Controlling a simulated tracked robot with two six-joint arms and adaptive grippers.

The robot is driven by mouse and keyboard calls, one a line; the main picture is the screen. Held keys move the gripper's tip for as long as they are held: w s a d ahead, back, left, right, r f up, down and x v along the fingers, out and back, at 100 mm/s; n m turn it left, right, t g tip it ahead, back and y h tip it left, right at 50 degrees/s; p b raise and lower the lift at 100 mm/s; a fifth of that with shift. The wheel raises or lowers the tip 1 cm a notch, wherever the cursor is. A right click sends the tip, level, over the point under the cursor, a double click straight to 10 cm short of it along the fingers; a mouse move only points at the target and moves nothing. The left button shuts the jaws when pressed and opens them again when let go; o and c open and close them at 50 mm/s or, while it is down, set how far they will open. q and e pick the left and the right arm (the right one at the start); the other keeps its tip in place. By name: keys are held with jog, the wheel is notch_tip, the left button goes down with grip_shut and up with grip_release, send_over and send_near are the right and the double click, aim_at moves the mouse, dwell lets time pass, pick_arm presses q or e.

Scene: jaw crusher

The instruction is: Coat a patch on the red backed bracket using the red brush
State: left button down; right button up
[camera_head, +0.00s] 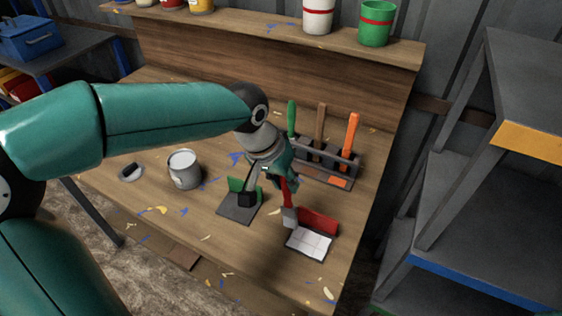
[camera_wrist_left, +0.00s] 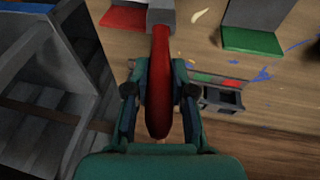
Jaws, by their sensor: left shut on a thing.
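My left gripper (camera_head: 286,181) is shut on the red handle of the red brush (camera_head: 288,191). The wrist view also shows the gripper (camera_wrist_left: 160,92) with its fingers on either side of the brush handle (camera_wrist_left: 159,70). The brush points down, and its pale grey head is at the left edge of the red-backed bracket (camera_head: 318,221). I cannot tell whether it touches. The bracket has an upright red back and a flat plate with a white gridded face. The wrist view shows only part of the bracket (camera_wrist_left: 124,18), at the top left. My right gripper is not in view.
A green-backed bracket (camera_head: 237,213) lies left of the brush. A rack (camera_head: 336,167) behind holds green, brown and orange handled tools. An open can of white paint (camera_head: 185,179) and a small dark round object (camera_head: 130,172) stand at the left. Shelving (camera_head: 480,200) is at the right.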

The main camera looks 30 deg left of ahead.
pick_arm(q)
jog(key=shift+r+p, duration=1.8)
jog(key=shift+r, duration=0.8)
jog(key=shift+f, duration=0.1)
